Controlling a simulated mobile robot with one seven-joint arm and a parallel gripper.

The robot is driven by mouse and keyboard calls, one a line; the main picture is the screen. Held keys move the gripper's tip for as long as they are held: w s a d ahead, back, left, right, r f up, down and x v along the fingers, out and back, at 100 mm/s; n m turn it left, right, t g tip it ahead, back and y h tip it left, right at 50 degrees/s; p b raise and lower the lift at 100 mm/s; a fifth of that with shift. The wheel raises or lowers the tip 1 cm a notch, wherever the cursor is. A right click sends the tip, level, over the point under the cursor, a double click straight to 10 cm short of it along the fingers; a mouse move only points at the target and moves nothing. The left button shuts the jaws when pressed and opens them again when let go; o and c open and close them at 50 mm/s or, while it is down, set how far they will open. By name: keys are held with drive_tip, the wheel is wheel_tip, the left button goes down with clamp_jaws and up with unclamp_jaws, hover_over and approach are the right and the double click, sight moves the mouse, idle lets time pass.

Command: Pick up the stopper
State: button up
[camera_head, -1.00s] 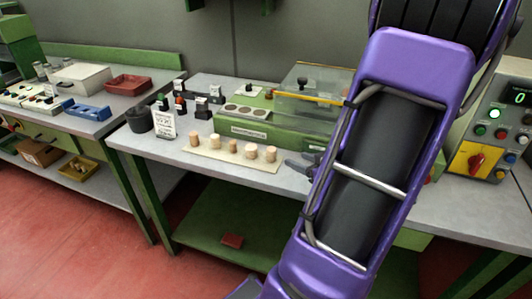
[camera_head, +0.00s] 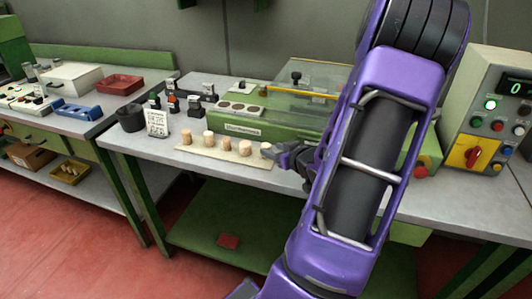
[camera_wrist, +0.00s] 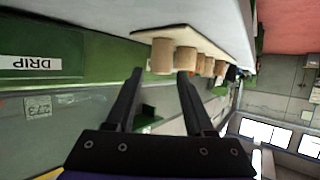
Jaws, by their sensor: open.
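Several pale cork stoppers stand upright in a row on a thin cream board (camera_head: 215,155) near the front of the bench. The rightmost stopper (camera_head: 266,149) is closest to my gripper (camera_head: 284,153), which sits just to its right, low over the board's right end. In the wrist view the nearest stopper (camera_wrist: 163,56) appears just beyond the gap between the fingertips of my open gripper (camera_wrist: 160,76). Nothing is between the fingers. The other stoppers (camera_wrist: 187,60) line up behind it to the right and partly overlap.
A green machine (camera_head: 245,127) with a clear cover stands right behind the board. A white sign card (camera_head: 157,123) and a dark cup (camera_head: 131,117) stand to the left. A control box (camera_head: 484,115) stands at the right. The bench front edge is close below the board.

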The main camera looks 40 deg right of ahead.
sight(268, 148)
drive_tip(key=x, duration=0.4)
drive_tip(key=shift+w+b, duration=0.4)
drive_tip(key=shift+w, duration=0.05)
clamp_jaws()
